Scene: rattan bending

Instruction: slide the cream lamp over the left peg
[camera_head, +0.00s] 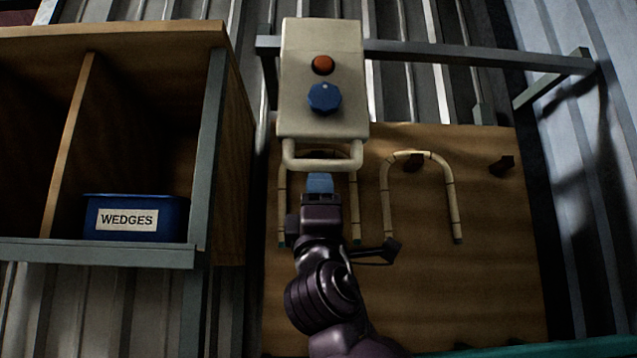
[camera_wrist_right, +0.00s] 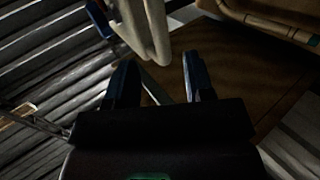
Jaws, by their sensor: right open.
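A cream box (camera_head: 322,75) with an orange dome, a blue knob and a cream loop handle at its lower end is the only cream object that could be the lamp. My right gripper (camera_head: 320,183) is open, just below the handle. In the right wrist view, the handle (camera_wrist_right: 148,28) is ahead of my open right fingers (camera_wrist_right: 158,78), not clasped by them. A brown left peg is mostly hidden behind the handle. One U-shaped rattan hoop (camera_head: 282,210) hangs there, partly covered by my arm. My left gripper is out of view.
A wooden board (camera_head: 490,280) carries a second rattan hoop (camera_head: 455,200) on a middle peg and a bare right peg (camera_head: 502,166). A grey rail (camera_head: 450,54) runs behind the box. A shelf (camera_head: 222,150) with a blue WEDGES bin (camera_head: 170,222) stands left.

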